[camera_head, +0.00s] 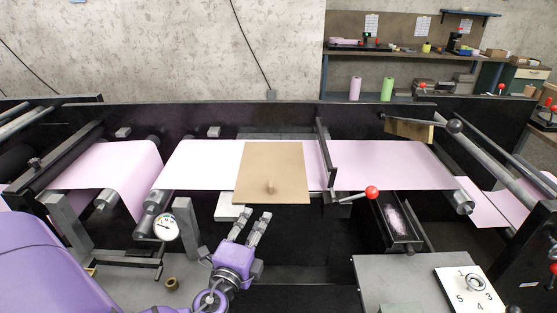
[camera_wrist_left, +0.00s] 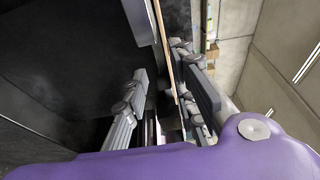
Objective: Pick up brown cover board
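The brown cover board (camera_head: 272,160) lies over the pink web in the middle of the machine, with a small knob (camera_head: 270,188) near its front edge. My left gripper (camera_head: 250,216) is just in front of the board's near edge, its two fingers apart and pointing towards it. In the left wrist view the gripper (camera_wrist_left: 160,68) is open, and a thin brown edge, apparently the board (camera_wrist_left: 164,48), runs between the fingers. I cannot tell whether either finger touches it. My right gripper is not in view.
A red-knobbed lever (camera_head: 372,192) stands right of the board, beside a dark upright bar (camera_head: 326,155). A dial gauge (camera_head: 166,227) is left of my gripper. A grey table (camera_head: 400,275) with a numbered plate (camera_head: 462,300) is at front right. A pink roll (camera_head: 355,88) and green roll (camera_head: 387,89) stand behind.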

